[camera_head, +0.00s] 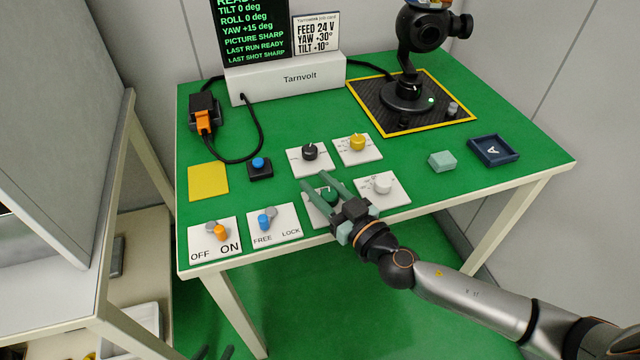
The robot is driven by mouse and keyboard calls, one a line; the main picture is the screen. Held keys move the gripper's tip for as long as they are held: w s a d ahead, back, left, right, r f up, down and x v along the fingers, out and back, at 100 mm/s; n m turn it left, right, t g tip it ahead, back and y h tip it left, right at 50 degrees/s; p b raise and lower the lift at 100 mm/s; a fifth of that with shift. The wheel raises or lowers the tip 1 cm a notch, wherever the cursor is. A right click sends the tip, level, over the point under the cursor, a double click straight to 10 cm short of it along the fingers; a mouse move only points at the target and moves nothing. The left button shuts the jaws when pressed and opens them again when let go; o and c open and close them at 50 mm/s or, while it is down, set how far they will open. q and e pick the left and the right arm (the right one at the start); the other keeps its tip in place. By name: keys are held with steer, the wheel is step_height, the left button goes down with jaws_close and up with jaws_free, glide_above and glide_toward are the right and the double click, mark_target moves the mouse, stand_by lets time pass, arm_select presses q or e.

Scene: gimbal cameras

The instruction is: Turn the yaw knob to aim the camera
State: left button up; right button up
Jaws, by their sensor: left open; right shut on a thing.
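My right gripper (317,182) reaches in from the lower right, its fingers on either side of a green knob (328,194) on a white plate, shut on it. The gripper partly hides that plate and its label. Beside it are a black knob (309,152), a yellow knob (357,142) and a white knob (382,184); their labels are too small to read. The black gimbal camera (422,28) stands on a dark mat at the back right. The screen (252,30) reads YAW +15 deg; the job card (316,34) reads YAW +30°. My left gripper (214,352) is open and empty at the bottom edge, mostly out of view.
On the green table (290,115), an OFF/ON switch (219,233), a FREE/LOCK switch (266,220), a blue button (259,166) and a yellow pad (208,181) lie left. A teal block (442,161) and a blue tray (494,150) lie right. An orange plug (204,121) has a black cable.

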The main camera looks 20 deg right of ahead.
jaws_close()
steer(key=shift+m+h, duration=0.4)
steer(key=h, duration=0.1)
steer(key=m+t+h+b, duration=0.1)
steer(key=shift+w+d+m+h, duration=0.1)
steer(key=shift+d+m+h, duration=0.1)
steer(key=shift+m+h, duration=0.15)
steer(key=shift+d+m+h+b, duration=0.15)
steer(key=shift+m+h+b, duration=0.15)
steer(key=shift+h, duration=0.25)
steer(key=shift+r, duration=0.1)
steer(key=o, duration=0.6)
jaws_free()
steer(key=shift+o, duration=0.2)
